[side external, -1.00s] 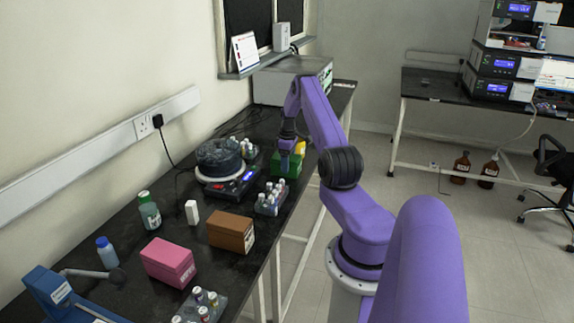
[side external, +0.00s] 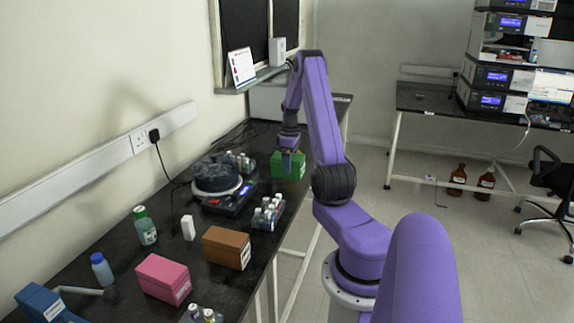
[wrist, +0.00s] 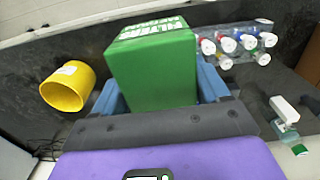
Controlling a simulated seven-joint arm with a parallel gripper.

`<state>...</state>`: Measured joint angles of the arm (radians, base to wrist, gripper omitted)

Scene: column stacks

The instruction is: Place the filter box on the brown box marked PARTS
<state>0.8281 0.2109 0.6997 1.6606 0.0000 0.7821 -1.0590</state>
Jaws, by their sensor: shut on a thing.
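The brown box (side external: 227,248) stands nearer the camera on the bench, with a white label too small to read and a bare top.
A rack of vials (side external: 268,213) and a dark round device (side external: 217,175) stand between the two boxes. A pink box (side external: 163,278), a white block (side external: 188,228) and a green-capped bottle (side external: 145,226) are near the brown box. A yellow cylinder (wrist: 68,86) is beside the filter box.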

